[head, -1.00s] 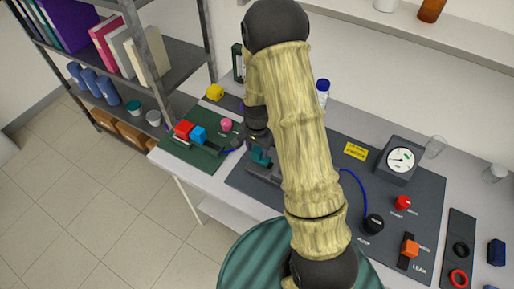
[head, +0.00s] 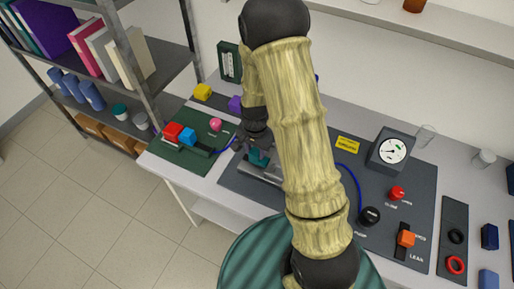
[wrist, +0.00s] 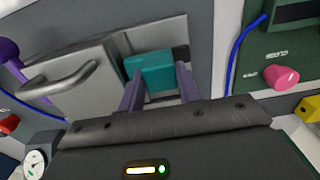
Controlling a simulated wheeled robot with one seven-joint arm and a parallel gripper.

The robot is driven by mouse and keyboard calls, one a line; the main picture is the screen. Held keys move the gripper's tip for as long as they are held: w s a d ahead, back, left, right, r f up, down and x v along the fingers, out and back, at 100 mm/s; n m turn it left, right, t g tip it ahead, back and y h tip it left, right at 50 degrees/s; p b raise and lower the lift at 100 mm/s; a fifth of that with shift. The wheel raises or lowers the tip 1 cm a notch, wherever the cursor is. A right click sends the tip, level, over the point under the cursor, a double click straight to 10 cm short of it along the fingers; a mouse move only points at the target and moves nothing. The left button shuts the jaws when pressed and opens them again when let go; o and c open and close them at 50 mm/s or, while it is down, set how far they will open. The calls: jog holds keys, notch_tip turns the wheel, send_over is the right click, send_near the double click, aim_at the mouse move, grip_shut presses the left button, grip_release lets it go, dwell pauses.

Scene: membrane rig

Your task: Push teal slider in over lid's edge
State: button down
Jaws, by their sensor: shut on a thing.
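The teal slider (wrist: 150,72) sits in a grey housing in the wrist view, between my two purple-grey fingers. My gripper (wrist: 158,78) is shut on it. The grey lid (wrist: 88,78), with a bar handle (wrist: 62,80), lies just left of the slider. The slider's left end is close to the lid's right edge; I cannot tell whether it overlaps it. In the head view the teal slider (head: 259,157) shows small below my gripper (head: 255,147), and my arm hides most of the lid.
A green panel (head: 180,155) with red and blue blocks and a pink knob (wrist: 282,77) is beside the rig. A blue cable (wrist: 238,50) runs near the housing. A gauge (head: 392,150), red knob (head: 397,193) and orange lever (head: 406,238) stand on the right.

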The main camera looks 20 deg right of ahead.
aim_at(257, 152)
jog(key=shift+d, duration=0.15)
jog(key=c, duration=1)
grip_release()
jog(key=shift+s+d, duration=0.1)
jog(key=shift+o, duration=0.2)
notch_tip(257, 152, up, 18)
jog(key=b, duration=0.2)
jog(key=shift+f+b, duration=0.25)
jog(key=shift+b, duration=0.05)
jog(key=s+d+f+n+t, duration=0.2)
jog(key=s+f+n, duration=0.1)
jog(key=s+n, duration=0.5)
jog(key=s, duration=0.3)
jog(key=shift+s+t, duration=0.2)
jog(key=shift+t, duration=0.1)
